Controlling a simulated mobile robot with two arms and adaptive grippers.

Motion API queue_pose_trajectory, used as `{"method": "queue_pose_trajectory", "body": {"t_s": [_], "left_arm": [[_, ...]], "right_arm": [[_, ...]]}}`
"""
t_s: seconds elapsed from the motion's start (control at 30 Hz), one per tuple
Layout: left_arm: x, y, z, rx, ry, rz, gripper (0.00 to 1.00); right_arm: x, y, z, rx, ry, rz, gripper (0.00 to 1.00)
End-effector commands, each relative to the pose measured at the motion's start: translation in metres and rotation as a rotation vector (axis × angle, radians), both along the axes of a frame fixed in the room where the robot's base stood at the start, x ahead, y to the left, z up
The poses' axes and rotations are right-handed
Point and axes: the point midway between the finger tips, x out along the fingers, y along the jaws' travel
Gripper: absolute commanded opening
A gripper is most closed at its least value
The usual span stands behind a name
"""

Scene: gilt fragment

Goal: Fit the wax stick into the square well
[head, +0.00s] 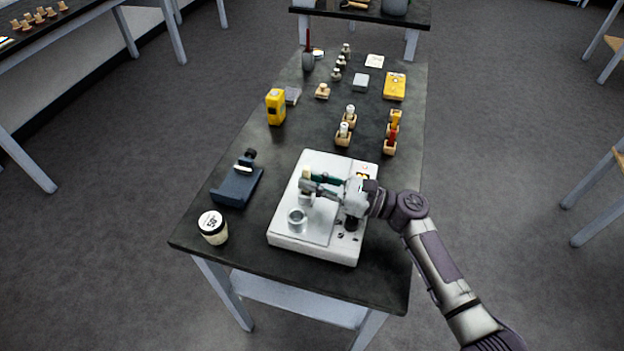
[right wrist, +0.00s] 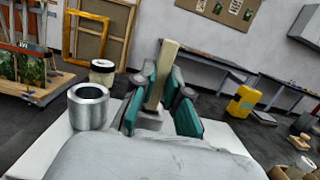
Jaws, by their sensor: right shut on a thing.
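The pale yellow wax stick (right wrist: 163,72) stands nearly upright, a little tilted in the right wrist view, between the green fingers of my right gripper (right wrist: 158,105). The gripper is shut on it. In the head view the stick's tan top (head: 306,172) shows at the fingertips of my right gripper (head: 312,186), over the white machine (head: 281,233). A small grey square piece (right wrist: 150,122), seemingly the square well, shows at the stick's foot. Whether the stick's lower end is inside it is hidden. My left gripper is not in view.
A round metal cup (head: 297,220) stands on the machine, close to my gripper. A dark blue device (head: 236,187) and a white-lidded jar (head: 213,226) are left of it. Small wooden holders with sticks (head: 343,136) and a yellow device (head: 276,107) stand farther back.

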Motion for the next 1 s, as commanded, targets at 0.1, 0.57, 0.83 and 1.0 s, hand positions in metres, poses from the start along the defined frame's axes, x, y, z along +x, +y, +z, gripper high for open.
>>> {"method": "queue_pose_trajectory", "body": {"t_s": [0.1, 0.57, 0.83, 1.0], "left_arm": [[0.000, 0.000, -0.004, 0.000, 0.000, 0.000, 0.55], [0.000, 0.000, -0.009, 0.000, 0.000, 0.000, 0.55], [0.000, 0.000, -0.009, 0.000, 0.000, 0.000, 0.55], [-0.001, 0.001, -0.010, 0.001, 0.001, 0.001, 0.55]], "right_arm": [[0.000, 0.000, -0.004, 0.000, 0.000, 0.000, 0.00], [0.000, 0.000, -0.012, -0.001, 0.000, 0.000, 0.34], [0.000, 0.000, -0.012, -0.002, 0.002, 0.000, 0.42], [-0.002, -0.007, -0.015, -0.004, 0.004, -0.002, 0.42]]}}
